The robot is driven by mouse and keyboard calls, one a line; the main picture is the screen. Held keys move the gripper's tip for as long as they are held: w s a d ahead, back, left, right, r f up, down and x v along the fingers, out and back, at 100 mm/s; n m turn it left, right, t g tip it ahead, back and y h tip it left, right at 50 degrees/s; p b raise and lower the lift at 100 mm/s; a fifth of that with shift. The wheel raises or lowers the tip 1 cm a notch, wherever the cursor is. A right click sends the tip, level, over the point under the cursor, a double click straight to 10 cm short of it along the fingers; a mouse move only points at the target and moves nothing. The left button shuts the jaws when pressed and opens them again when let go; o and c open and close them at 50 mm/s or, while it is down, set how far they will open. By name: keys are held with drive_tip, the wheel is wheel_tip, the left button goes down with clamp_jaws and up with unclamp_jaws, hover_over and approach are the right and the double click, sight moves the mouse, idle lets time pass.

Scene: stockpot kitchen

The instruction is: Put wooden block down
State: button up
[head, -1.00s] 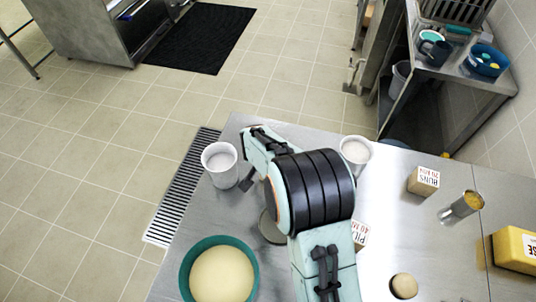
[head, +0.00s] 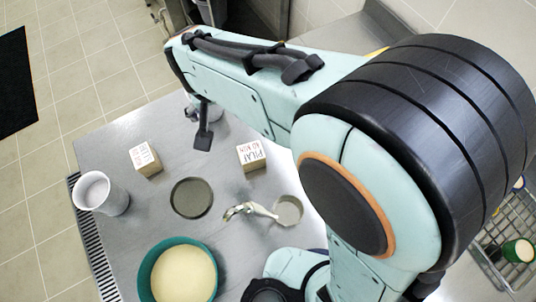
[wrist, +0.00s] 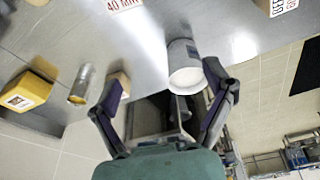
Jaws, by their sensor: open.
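A wooden block with red lettering (head: 145,159) sits on the steel table in the head view, right of a white cup (head: 101,194). A labelled block at the top right of the wrist view (wrist: 283,7) looks like the same one. A second wooden block marked PILAF (head: 251,156) stands further right. My gripper (head: 203,135) is partly hidden by my arm in the head view. In the wrist view my gripper (wrist: 166,97) is open, fingers spread, with nothing held. A white cup (wrist: 185,65) shows beyond the fingers, and a plain block (wrist: 119,82) beside the left finger.
A dark round disc (head: 191,198) lies mid-table. A teal bowl (head: 178,272) with pale contents is at the front. A metal utensil (head: 250,210) lies to the right. A yellow box (wrist: 27,91) and a metal canister (wrist: 81,85) stand in the wrist view.

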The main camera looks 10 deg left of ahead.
drive_tip(key=d+r+m, duration=0.2)
drive_tip(key=d+r, duration=0.1)
drive_tip(key=d, duration=0.8)
drive_tip(key=s+d+r+m+g, duration=0.1)
drive_tip(key=s+d+m+g, duration=0.1)
drive_tip(key=s+d, duration=1.1)
drive_tip(key=shift+d+m+g, duration=0.4)
drive_tip(key=shift+d+m, duration=0.1)
drive_tip(key=shift+d, duration=0.5)
